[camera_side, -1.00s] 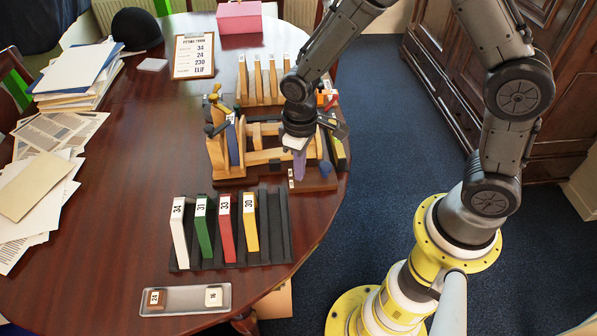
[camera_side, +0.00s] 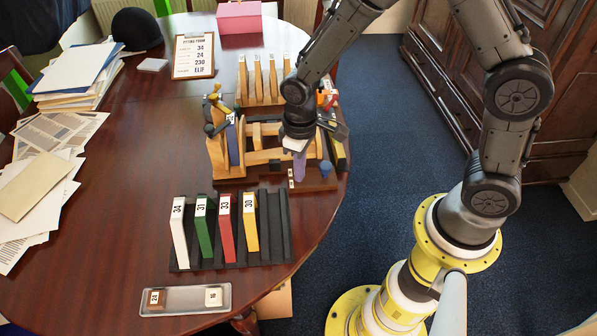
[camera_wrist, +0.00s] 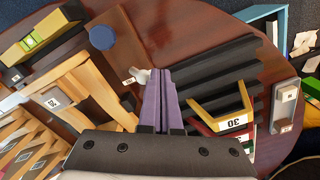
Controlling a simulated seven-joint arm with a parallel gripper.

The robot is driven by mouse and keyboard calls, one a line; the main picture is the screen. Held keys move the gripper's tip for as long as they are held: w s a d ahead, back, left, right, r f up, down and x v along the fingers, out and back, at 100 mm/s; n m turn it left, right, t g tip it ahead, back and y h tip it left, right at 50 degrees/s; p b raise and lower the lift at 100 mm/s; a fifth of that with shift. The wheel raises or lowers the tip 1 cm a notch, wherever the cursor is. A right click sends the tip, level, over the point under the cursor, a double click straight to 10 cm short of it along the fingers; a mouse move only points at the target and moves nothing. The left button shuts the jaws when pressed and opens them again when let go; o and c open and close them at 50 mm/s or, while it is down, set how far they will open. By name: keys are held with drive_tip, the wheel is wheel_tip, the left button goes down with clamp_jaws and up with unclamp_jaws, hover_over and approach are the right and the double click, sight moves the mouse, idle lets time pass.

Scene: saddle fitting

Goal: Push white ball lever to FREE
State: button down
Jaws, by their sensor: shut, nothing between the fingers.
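My gripper (camera_wrist: 166,104) is shut and empty, with purple fingers pointing down; it also shows in the side view (camera_side: 299,168), at the front right of the wooden fitting frame (camera_side: 262,157). A small white lever (camera_wrist: 138,78) shows in the wrist view, just left of the fingertips and close to them. I cannot tell whether they touch. A small white label (camera_wrist: 128,81) lies beside the lever; its lettering is too small to read. In the side view the lever is mostly hidden by my gripper.
A blue knob (camera_side: 326,169) stands right of the fingers. A black rack (camera_side: 274,228) with numbered boards is in front. A grey tray (camera_side: 186,311) holds two small blocks. A clipboard (camera_side: 194,57) stands behind. The table's left middle is clear.

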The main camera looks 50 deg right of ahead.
drive_tip(key=shift+f, duration=1.35)
drive_tip(key=shift+w+d, duration=0.25)
drive_tip(key=shift+w, duration=0.05)
idle(0.5)
drive_tip(key=shift+w+d, duration=1.2)
drive_tip(key=shift+d, duration=0.05)
drive_tip(key=shift+s+a, duration=0.1)
drive_tip(key=shift+a, duration=0.05)
drive_tip(key=shift+s+a, duration=0.35)
drive_tip(key=shift+r, duration=3.55)
drive_tip(key=shift+d, duration=0.1)
